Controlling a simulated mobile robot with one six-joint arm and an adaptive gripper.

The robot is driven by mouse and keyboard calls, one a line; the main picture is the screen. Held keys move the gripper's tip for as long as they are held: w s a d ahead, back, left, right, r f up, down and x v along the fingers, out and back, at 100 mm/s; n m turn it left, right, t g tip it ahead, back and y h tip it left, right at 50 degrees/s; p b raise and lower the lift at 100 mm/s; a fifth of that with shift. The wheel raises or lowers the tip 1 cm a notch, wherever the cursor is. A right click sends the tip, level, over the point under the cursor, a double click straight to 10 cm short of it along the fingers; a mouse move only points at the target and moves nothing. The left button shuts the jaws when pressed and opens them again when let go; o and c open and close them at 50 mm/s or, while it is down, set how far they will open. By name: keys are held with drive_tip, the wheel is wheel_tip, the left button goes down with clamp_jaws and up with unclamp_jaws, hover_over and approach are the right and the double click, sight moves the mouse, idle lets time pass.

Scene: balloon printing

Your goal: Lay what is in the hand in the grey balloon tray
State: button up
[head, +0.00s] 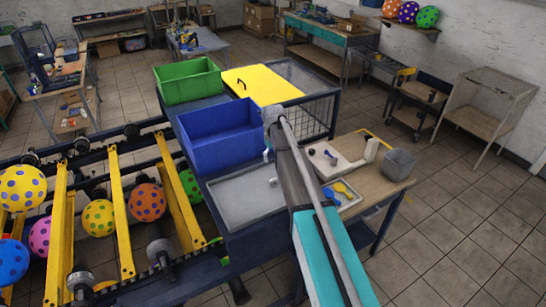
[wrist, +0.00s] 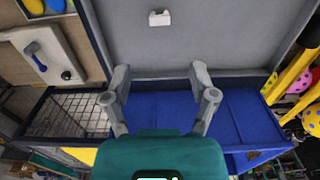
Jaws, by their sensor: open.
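The grey balloon tray (head: 228,200) lies flat in front of the blue bin, and its grey floor fills the top of the wrist view (wrist: 230,40). A small white piece (head: 273,182) lies on the tray floor towards its right side; it also shows in the wrist view (wrist: 160,18). My gripper (wrist: 160,72) is open, with nothing between its fingers. It is over the edge between the tray and the blue bin, apart from the white piece. In the head view my arm hides most of the gripper and part of the tray's right edge.
The blue bin (head: 215,140) and green bin (head: 188,82) stand behind the tray. A wire cage (head: 312,105) with a yellow lid (head: 262,85) is beside them. A balloon conveyor (head: 120,215) runs at left.

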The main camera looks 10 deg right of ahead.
idle(0.3)
drive_tip(key=s+m, duration=0.3)
drive_tip(key=s, duration=2.6)
drive_tip(key=shift+s+m, duration=0.25)
drive_tip(key=shift+m, duration=0.05)
drive_tip(key=shift+d, duration=0.1)
